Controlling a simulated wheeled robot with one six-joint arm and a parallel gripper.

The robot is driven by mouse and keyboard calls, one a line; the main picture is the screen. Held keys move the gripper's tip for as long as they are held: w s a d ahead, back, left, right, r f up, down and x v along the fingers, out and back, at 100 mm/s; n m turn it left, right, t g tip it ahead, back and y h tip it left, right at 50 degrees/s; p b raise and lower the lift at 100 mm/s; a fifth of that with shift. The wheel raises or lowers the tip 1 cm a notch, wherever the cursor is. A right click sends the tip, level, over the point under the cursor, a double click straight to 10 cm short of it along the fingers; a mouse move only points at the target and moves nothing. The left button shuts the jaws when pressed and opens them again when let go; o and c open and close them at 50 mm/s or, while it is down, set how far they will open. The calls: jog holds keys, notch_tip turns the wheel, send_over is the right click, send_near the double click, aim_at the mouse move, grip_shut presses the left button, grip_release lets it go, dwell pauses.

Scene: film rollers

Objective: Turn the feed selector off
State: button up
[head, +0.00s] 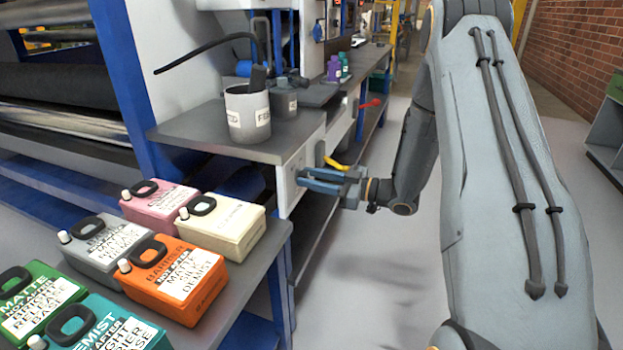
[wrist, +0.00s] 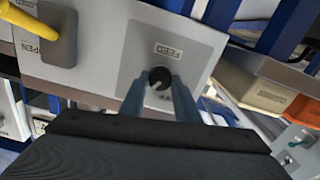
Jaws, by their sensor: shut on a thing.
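The feed selector (wrist: 159,77) is a small round black knob with a pale pointer mark, on a light grey plate (wrist: 200,45) under a FEED label (wrist: 168,51). My gripper (wrist: 160,88) is shut on the knob, one blue-grey finger on each side of it. Lettering starting with "A" at the knob's lower right is partly covered by a finger. In the head view my gripper (head: 300,178) reaches the front panel below the grey bench top, and the knob is hidden there. Which setting the pointer marks is too small to tell.
A yellow lever (wrist: 25,19) marked OPEN sits left of the selector; it shows just above my gripper in the head view (head: 335,164). A red lever (head: 370,103) is farther back. Coloured jugs (head: 172,280) fill the lower shelf. Floor at right is clear.

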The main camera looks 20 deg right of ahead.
jog(key=shift+n, duration=0.3)
jog(key=n, duration=1.1)
jog(key=shift+s+f+p, duration=0.1)
jog(key=shift+p, duration=0.25)
jog(key=shift+n, duration=0.3)
jog(key=o, duration=1)
jog(key=shift+o, duration=0.2)
